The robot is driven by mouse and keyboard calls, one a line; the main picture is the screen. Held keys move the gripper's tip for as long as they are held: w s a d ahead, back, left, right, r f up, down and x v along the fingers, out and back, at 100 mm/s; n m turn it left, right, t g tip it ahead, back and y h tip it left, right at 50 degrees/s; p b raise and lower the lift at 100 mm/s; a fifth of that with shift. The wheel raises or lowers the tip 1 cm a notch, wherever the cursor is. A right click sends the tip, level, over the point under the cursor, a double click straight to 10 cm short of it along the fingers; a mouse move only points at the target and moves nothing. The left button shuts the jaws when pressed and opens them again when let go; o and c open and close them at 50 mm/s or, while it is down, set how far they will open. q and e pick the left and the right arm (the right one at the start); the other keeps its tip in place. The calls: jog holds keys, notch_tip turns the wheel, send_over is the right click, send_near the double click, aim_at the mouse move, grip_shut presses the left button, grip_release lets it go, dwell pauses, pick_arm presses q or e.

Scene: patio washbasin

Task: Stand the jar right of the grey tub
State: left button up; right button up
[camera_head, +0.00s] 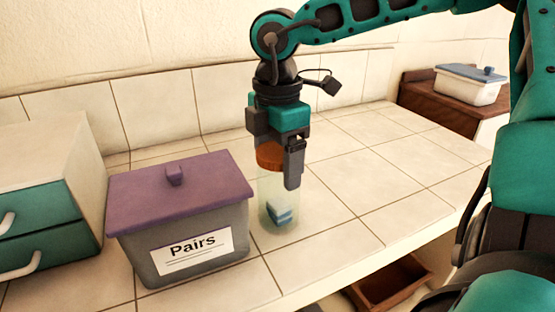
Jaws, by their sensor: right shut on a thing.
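The jar (275,213) is clear with a reddish-brown lid (271,155) and something blue inside near its bottom. It is upright, just right of the grey tub (197,215), close beside it. The tub has a purple lid (178,188) and a label reading "Pairs". My right gripper (279,160) comes down from above and is shut on the jar at its lid. I cannot tell for sure whether the jar's base touches the tiles. My left gripper is not in view.
A small drawer cabinet (48,200) with teal fronts stands left of the tub. A white box with a blue lid (470,85) sits on a brown surface at the back right. The tiled counter (370,175) is clear right of the jar. An open brown box (393,282) is below the counter's front edge.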

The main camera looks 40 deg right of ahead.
jog(key=shift+f, duration=0.15)
jog(key=o, duration=1.5)
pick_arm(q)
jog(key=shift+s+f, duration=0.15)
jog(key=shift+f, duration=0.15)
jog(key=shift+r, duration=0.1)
pick_arm(e)
jog(key=shift+r, duration=0.3)
notch_tip(320, 180, up, 11)
jog(key=shift+f+p, duration=0.1)
jog(key=shift+p, duration=0.7)
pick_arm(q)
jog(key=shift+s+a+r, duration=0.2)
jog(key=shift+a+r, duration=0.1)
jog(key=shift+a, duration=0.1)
pick_arm(e)
jog(key=shift+r, duration=0.5)
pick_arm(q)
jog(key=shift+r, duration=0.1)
